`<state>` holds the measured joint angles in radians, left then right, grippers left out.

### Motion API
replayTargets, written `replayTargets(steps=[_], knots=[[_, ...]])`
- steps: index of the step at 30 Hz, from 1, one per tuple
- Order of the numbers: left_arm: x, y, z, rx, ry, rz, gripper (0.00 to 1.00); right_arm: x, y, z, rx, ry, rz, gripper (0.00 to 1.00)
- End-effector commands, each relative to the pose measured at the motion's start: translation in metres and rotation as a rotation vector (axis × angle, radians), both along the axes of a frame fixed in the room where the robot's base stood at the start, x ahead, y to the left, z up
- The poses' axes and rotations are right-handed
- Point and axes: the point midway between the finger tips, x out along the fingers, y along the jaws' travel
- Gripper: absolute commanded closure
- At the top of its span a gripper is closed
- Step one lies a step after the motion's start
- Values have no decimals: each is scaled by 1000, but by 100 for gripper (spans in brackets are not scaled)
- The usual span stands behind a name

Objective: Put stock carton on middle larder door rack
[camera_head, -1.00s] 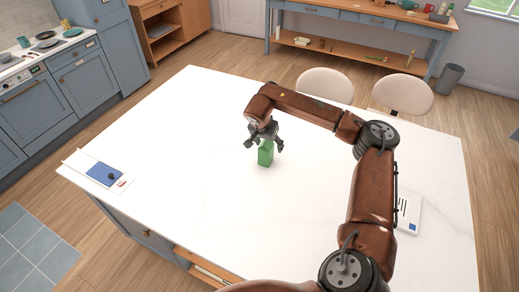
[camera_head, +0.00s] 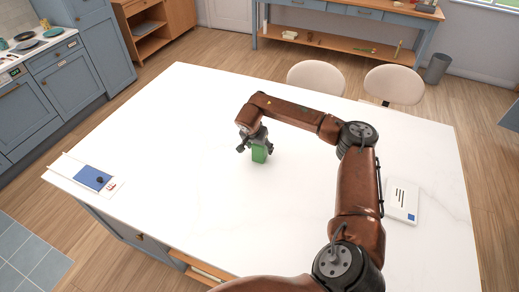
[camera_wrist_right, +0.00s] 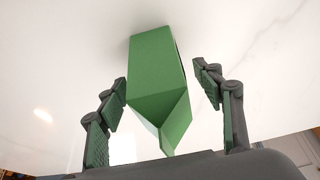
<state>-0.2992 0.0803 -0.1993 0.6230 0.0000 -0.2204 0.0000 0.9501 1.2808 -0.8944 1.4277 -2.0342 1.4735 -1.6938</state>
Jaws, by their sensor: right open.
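The green stock carton (camera_head: 259,153) stands upright on the white island top in the head view, with my right gripper just above and around its top. My right gripper (camera_head: 254,146) is open. In the right wrist view the carton (camera_wrist_right: 158,75) with its folded gable top lies between the two spread fingers of the gripper (camera_wrist_right: 165,110); a gap shows on the right side, and the left finger is close to it. My left gripper is not in view. No larder door rack shows in these frames.
The white island top (camera_head: 200,120) is mostly clear. A blue-and-white item (camera_head: 93,178) lies at its left edge and a white printed sheet (camera_head: 401,200) at the right. Two cream chairs (camera_head: 316,77) stand behind the far edge.

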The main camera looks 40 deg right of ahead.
Motion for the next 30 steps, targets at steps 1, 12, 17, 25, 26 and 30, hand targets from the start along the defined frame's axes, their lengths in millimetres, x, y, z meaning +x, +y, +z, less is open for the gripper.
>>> replayTargets(steps=[1,12,17,25,26,30], knots=[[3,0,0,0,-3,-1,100,1,-1,-5,0,0,0,39],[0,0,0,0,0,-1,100,2,-2,-8,-1,-1,1,47],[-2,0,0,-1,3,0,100,2,-2,-8,-1,-1,1,58],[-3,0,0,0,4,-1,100,2,-2,-8,0,0,1,77],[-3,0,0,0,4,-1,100,2,-2,-8,0,0,1,79],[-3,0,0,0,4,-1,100,2,-2,-8,0,0,1,89]])
